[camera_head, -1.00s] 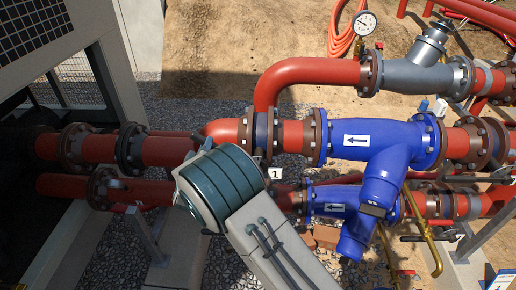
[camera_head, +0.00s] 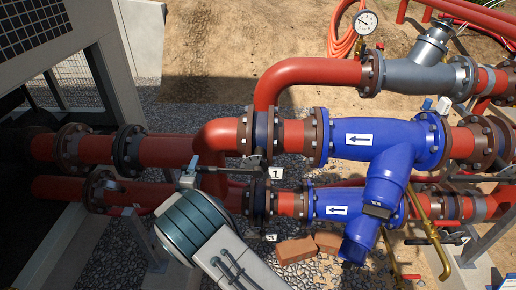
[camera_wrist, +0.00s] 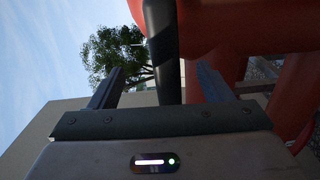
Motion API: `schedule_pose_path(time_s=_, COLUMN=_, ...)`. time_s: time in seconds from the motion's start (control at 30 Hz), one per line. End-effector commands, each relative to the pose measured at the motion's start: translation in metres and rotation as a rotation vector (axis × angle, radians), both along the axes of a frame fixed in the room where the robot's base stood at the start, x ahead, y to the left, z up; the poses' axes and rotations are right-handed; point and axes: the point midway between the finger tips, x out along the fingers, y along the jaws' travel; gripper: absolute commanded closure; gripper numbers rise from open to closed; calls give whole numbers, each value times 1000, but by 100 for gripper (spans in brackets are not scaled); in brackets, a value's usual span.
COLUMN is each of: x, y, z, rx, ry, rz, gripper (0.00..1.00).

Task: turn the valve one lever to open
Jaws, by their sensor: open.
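Valve one is the dark wafer body (camera_head: 261,133) between rusty flanges on the upper red pipe, beside a "1" tag (camera_head: 275,173). Its dark lever (camera_head: 225,168) runs left from below the valve, roughly along the pipe. My gripper (camera_head: 191,166) is near the lever's left end, mostly hidden behind my wrist in the head view. In the wrist view my gripper (camera_wrist: 160,83) is open. A dark bar (camera_wrist: 163,50), seemingly the lever, passes between or just beyond the two fingers. Contact cannot be told.
A lower red pipe (camera_head: 60,188) runs below, with a second valve and tag (camera_head: 270,237). Blue strainers (camera_head: 375,145) stand to the right. A grey chiller housing (camera_head: 120,80) is at left. Bricks (camera_head: 295,250) lie on the gravel.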

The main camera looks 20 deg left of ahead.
Motion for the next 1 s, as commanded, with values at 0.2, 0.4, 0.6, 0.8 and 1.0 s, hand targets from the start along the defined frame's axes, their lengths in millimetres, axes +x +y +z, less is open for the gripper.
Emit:
schedule_pose_path(time_s=0.2, x=-2, y=0, z=0, rx=0, ry=0, rz=1, gripper=28)
schedule_pose_path(time_s=0.4, x=-23, y=-5, z=2, rx=0, ry=1, rz=1, gripper=28)
schedule_pose_path(time_s=0.6, x=-46, y=-11, z=1, rx=0, ry=1, rz=2, gripper=28)
schedule_pose_path(time_s=0.8, x=-65, y=-15, z=1, rx=0, ry=1, rz=1, gripper=28)
schedule_pose_path(time_s=1.0, x=-68, y=-17, z=0, rx=1, ry=-1, rz=0, gripper=28)
